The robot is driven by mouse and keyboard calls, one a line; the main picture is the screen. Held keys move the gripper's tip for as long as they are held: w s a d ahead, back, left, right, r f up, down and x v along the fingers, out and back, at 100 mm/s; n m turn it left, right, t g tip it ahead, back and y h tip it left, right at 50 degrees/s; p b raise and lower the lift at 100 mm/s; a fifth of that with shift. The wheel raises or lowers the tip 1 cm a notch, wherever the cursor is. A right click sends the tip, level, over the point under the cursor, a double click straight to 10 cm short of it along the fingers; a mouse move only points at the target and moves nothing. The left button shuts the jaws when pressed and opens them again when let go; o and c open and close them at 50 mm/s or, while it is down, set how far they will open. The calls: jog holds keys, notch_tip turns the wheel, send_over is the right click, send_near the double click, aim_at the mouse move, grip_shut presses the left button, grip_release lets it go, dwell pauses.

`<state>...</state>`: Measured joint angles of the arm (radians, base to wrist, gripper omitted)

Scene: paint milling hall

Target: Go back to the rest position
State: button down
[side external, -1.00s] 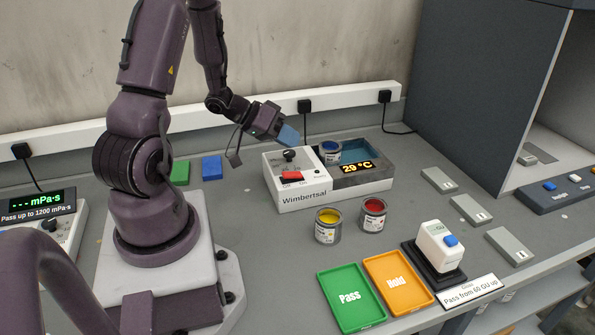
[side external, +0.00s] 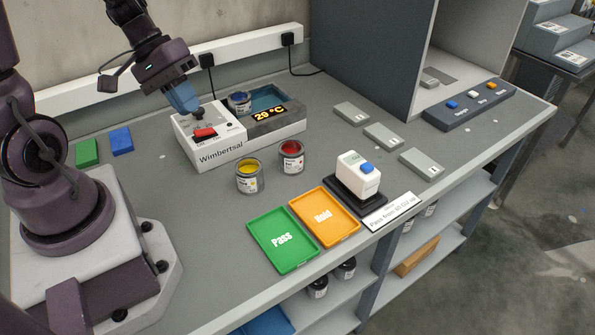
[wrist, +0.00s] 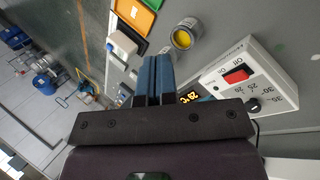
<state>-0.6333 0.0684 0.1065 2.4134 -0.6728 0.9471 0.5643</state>
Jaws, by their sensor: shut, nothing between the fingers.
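My gripper (side external: 193,108) has blue fingers, closed together and empty. In the side external view it points down at the control panel of the white Wimbertsal water bath (side external: 222,152), by the dark knob; I cannot tell whether it touches. In the wrist view the closed fingers (wrist: 153,76) reach past the bath's panel, with the red switch (wrist: 237,75) and the knob (wrist: 254,105) clear to their right. A blue paint can (side external: 240,103) sits in the basin. The lit display (side external: 270,115) shows a temperature in the twenties; its last digit is unclear.
Yellow (side external: 249,177) and red (side external: 291,157) paint cans stand before the bath. Green Pass (side external: 283,241) and orange Hold (side external: 324,217) trays lie near the front edge. A white gloss meter (side external: 357,175) stands beside them. A grey booth (side external: 372,60) rises at the back right.

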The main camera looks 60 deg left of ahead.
jog(key=s+d+r+m+t+y, duration=0.2)
jog(key=d+r+m+y, duration=0.3)
jog(key=r, duration=0.8)
jog(key=s+d+m, duration=0.1)
jog(key=d+m, duration=0.1)
jog(key=d, duration=0.2)
jog(key=shift+m+t+y, duration=0.3)
jog(key=shift+t, duration=0.1)
